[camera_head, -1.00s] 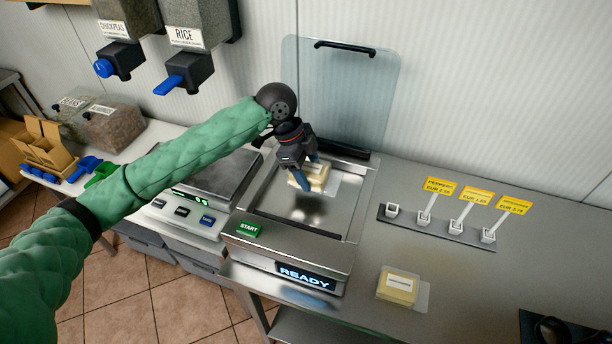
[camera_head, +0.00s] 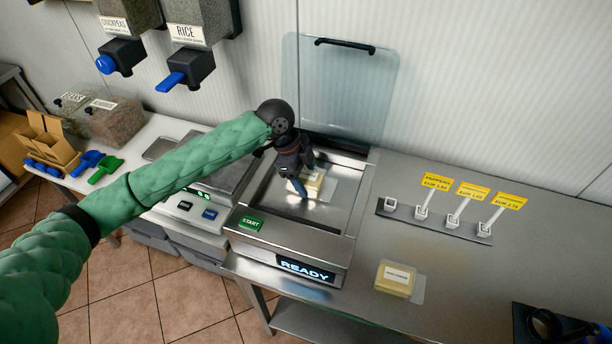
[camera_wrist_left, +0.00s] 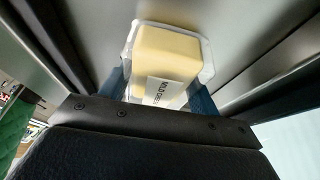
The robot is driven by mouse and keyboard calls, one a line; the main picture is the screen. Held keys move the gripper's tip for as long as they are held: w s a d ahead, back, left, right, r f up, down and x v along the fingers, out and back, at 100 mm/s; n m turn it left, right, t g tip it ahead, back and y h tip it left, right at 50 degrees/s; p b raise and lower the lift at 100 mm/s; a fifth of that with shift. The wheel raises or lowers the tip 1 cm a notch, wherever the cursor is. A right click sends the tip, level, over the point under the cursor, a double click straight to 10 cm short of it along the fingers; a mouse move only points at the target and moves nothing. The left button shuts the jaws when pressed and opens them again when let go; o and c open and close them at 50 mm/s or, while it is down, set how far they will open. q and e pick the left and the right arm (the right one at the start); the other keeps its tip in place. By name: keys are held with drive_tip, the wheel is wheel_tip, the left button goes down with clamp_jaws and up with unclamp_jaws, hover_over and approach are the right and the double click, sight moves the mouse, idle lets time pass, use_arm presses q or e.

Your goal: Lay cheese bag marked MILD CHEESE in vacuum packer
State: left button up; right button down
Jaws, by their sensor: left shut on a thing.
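My left gripper (camera_head: 300,186) is inside the open chamber of the vacuum packer (camera_head: 345,215), shut on a cheese bag (camera_head: 313,185). The bag holds a pale yellow block in clear film. In the left wrist view, the cheese bag (camera_wrist_left: 168,58) sits between the blue fingers (camera_wrist_left: 160,92), its label partly hidden but reading MILD CHEESE in part. The bag is low, at or just above the chamber floor; I cannot tell if it touches. The packer's clear lid (camera_head: 340,90) stands raised, and its display (camera_head: 306,269) reads READY. My right gripper is not in view.
A second cheese bag (camera_head: 395,279) lies on the steel counter right of the packer, its label too small to read. A rail (camera_head: 430,222) with yellow price tags stands behind it. A scale (camera_head: 205,195) stands left of the packer. Rice (camera_head: 190,70) and chickpea dispensers hang above.

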use_arm(q)
drive_tip(key=o, duration=1.1)
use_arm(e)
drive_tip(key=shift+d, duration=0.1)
use_arm(q)
drive_tip(key=shift+w+a+r+b, duration=0.1)
drive_tip(key=shift+a+r+b, duration=0.05)
drive_tip(key=shift+r+b, duration=0.2)
drive_tip(key=b+v, duration=0.3)
drive_tip(key=v, duration=0.6)
drive_tip(key=shift+r+b, duration=0.35)
drive_tip(key=shift+b, duration=0.05)
drive_tip(key=shift+v, duration=0.85)
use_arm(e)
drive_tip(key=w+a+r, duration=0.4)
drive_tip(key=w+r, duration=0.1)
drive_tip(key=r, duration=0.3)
